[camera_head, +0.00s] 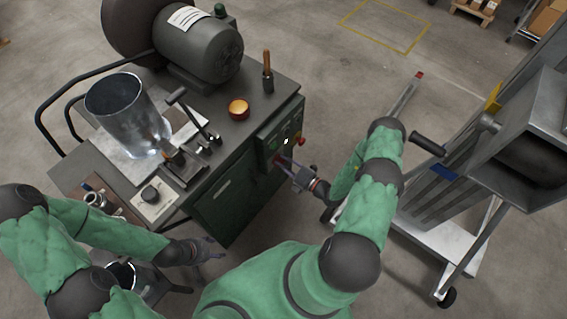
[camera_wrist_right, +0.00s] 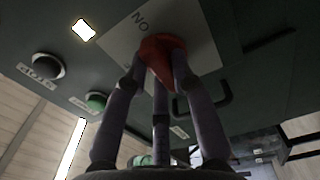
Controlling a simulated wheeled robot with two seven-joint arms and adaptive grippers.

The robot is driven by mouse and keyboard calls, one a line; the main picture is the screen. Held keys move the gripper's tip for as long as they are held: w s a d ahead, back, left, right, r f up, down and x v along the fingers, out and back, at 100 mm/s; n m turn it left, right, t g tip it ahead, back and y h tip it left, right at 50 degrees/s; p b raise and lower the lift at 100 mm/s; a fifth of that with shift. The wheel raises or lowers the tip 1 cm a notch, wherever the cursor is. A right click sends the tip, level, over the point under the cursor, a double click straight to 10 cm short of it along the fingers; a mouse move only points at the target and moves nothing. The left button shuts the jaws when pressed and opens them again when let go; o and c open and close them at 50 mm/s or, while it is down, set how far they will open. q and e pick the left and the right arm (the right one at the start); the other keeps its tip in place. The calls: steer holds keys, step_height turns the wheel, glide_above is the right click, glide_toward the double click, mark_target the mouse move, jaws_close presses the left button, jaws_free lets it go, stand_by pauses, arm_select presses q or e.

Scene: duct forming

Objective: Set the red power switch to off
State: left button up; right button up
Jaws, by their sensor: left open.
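The red power switch (camera_wrist_right: 160,50) shows in the right wrist view, on a pale plate (camera_wrist_right: 142,30) with the letters "ON" on the dark cabinet face. My right gripper (camera_head: 285,162) is at the front panel of the machine cabinet in the head view. In the right wrist view its fingers (camera_wrist_right: 163,62) stand on both sides of the red switch and look closed on it. The fingertips partly hide the switch, and its exact setting is hard to read. My left gripper (camera_head: 212,248) is open and empty, low in front of the cabinet's left side.
A red button (camera_head: 300,141) is at the panel's right edge. A metal cart (camera_head: 440,240) stands to the right, with open floor between.

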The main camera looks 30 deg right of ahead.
jaws_close()
steer(key=shift+n, duration=0.3)
steer(key=n+p, duration=0.1)
steer(key=n, duration=0.2)
steer(key=shift+a, duration=0.1)
steer(key=shift+s+a+f+n+p, duration=0.15)
steer(key=shift+n+p, duration=0.55)
steer(key=shift+n, duration=2.9)
steer(key=shift+w+f+n+p, duration=0.1)
steer(key=shift+n+p, duration=0.6)
steer(key=shift+n, duration=2.9)
